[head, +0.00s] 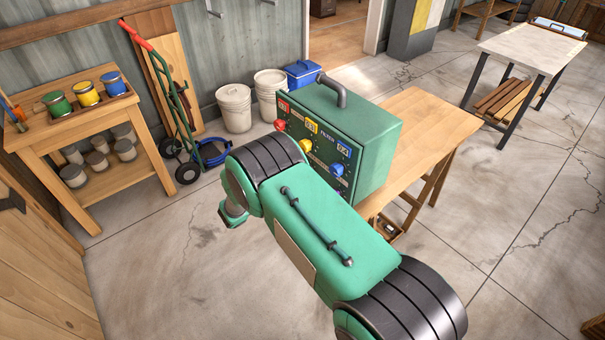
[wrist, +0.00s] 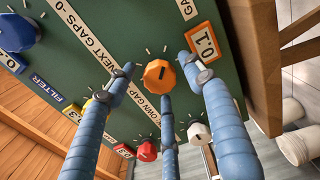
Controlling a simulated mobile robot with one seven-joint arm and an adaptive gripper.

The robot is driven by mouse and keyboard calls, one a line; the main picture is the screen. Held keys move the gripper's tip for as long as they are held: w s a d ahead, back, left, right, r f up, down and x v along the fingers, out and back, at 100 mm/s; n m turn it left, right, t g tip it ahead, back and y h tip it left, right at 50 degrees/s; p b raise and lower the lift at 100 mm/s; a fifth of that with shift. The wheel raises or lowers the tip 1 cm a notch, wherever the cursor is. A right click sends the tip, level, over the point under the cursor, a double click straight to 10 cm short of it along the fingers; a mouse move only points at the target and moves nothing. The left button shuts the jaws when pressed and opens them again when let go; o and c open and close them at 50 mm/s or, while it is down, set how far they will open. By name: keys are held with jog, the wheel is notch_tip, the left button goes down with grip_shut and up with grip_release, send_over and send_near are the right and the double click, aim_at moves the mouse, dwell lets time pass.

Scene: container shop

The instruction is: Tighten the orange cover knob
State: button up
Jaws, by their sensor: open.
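The orange knob (wrist: 159,75) sits on the face of a dark green panel (wrist: 105,45) in the wrist view. It is faceted, with a dark mark at its centre and white ticks around it. My gripper (wrist: 158,80) has three blue fingers, spread open around the knob: one tip to its left, one to its right, one just below. The side fingers stand apart from it; whether the lower one touches it I cannot tell. In the head view, my arm hides the knob and most of the gripper in front of the green box (head: 372,150).
A red knob (wrist: 147,150), a white knob (wrist: 198,132), a blue knob (wrist: 15,33) and an orange-framed label (wrist: 205,43) share the panel. The box stands on a wooden table (head: 425,125). A hand truck (head: 178,105) and buckets (head: 234,107) stand behind.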

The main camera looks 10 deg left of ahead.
jog(key=v, duration=1)
jog(key=shift+s+a, duration=0.25)
jog(key=shift+s, duration=0.05)
jog(key=shift+d, duration=0.1)
jog(key=s+d+r+g+p, duration=0.3)
jog(key=s+d+g, duration=0.3)
jog(key=d+g, duration=0.15)
jog(key=s+d+r+m+g+y+p, duration=0.2)
jog(key=s+d+r+m+y, duration=0.15)
jog(key=d+r, duration=0.75)
jog(key=s+d+r+m+g+y+p, duration=0.1)
jog(key=s+d+r+m+g+y, duration=0.15)
jog(key=s+d+r, duration=0.75)
jog(key=s+d+r+m+t+y+p, duration=0.2)
jog(key=s+d+r+y, duration=0.1)
jog(key=s+r, duration=0.5)
jog(key=s+d+r+m+t+y+p, duration=0.2)
jog(key=s+d+r, duration=0.4)
jog(key=s+r, duration=0.3)
jog(key=shift+s+r+m+t+y+p, duration=0.35)
jog(key=shift+r+m+y+p, duration=0.4)
jog(key=shift+r, duration=1.6)
